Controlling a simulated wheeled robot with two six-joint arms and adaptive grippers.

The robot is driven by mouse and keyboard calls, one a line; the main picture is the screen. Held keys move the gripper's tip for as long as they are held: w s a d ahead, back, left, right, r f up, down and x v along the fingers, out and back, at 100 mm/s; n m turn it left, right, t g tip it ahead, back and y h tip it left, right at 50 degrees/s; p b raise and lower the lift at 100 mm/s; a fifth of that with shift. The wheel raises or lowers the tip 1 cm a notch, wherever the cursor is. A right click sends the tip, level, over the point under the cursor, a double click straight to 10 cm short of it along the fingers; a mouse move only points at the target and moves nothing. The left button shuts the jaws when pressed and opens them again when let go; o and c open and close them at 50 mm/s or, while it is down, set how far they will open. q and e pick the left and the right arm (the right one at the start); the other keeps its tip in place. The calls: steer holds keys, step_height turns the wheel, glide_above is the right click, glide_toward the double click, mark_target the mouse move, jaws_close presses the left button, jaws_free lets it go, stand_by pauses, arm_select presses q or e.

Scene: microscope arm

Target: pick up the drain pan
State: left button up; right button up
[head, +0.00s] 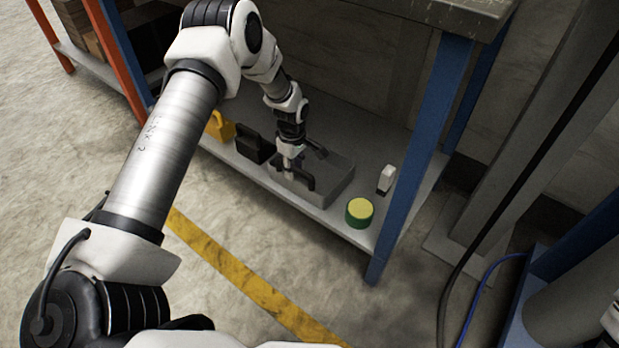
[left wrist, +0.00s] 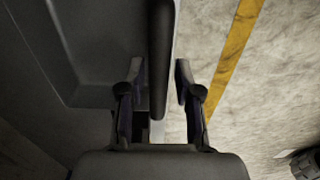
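The drain pan (head: 332,185) is a grey, shallow rectangular pan on the low shelf under the workbench. In the left wrist view its dark inside (left wrist: 95,45) fills the left side. My left gripper (head: 292,168) is down at the pan's left part, and its arm hides some of the pan. In the left wrist view the fingers (left wrist: 158,90) are apart, one on each side of a dark rounded bar (left wrist: 160,50) along the pan's edge. Gaps show between the bar and both fingers. My right gripper is not in view.
A black container (head: 254,146) and a yellow one (head: 220,127) stand left of the pan. A green tub with a yellow lid (head: 359,212) and a small white bottle (head: 386,179) stand to its right. A blue bench leg (head: 420,155) is farther right. The floor in front is clear.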

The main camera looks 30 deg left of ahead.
arm_select(q)
step_height(320, 180, down, 6)
steer(key=shift+r+b, duration=0.25)
steer(key=shift+b, duration=0.95)
steer(key=shift+r, duration=0.1)
steer(key=shift+c, duration=0.3)
jaws_close()
steer(key=shift+r, duration=0.15)
